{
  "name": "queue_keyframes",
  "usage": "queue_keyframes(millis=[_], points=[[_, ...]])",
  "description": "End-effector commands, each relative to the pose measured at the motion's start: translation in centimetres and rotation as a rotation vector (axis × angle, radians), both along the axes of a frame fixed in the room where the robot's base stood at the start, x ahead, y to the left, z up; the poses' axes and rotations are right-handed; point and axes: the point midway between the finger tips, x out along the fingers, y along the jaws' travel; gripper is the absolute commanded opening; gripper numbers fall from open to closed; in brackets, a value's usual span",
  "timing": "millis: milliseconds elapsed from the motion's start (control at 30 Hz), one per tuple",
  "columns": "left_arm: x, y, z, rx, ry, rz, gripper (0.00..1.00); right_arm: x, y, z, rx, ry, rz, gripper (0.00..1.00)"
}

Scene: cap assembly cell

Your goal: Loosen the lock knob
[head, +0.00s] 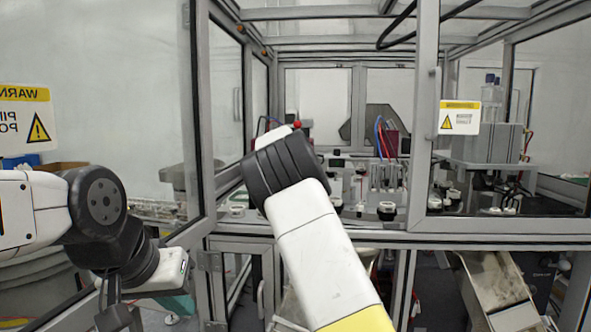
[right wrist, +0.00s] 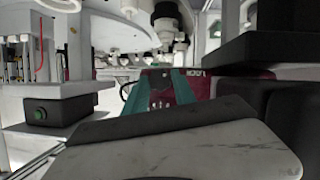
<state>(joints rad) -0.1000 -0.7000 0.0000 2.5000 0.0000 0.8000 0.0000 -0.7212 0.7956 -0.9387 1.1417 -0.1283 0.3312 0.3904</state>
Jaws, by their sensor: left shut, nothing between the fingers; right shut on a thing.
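My right arm reaches from the bottom centre of the head view into the cell, and its black wrist hides the right gripper there. In the right wrist view, the teal fingers of my right gripper (right wrist: 160,88) are shut on a small part, which I take to be the lock knob. The knob is mostly hidden, and I cannot tell its turn. The fingers are in front of a dark red block (right wrist: 202,84). My left gripper (head: 178,305) is at the lower left of the head view, shut and empty, outside the cell and away from the knob.
A metal frame post (head: 422,120) and a front rail (head: 480,241) border the cell opening. Fixtures with white and black parts (head: 387,210) stand on the cell deck. In the right wrist view, a box with a green button (right wrist: 40,113) is at left. A metal chute (head: 495,280) is below right.

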Motion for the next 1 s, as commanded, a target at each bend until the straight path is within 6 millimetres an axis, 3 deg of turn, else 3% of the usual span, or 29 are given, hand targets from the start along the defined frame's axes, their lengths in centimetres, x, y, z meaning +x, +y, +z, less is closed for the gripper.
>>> queue_keyframes(millis=[200,233,333,733,1000], points=[[0.0,0.0,0.0,0.000,0.000,0.000,0.00,0.0,0.0,-0.3,0.001,0.005,-0.001,0.00],[0.0,0.0,0.0,0.000,0.000,0.000,0.00,0.0,0.0,-0.3,0.001,0.005,-0.001,0.34],[0.0,0.0,0.0,0.000,0.000,0.000,0.00,0.0,0.0,-0.3,0.001,0.005,-0.001,0.53],[0.0,0.0,0.0,0.000,0.000,0.000,0.00,-0.5,0.3,0.1,0.001,0.002,0.001,0.53],[0.0,0.0,0.0,0.000,0.000,0.000,0.00,-4.2,1.5,1.7,0.002,0.001,0.003,0.53]])
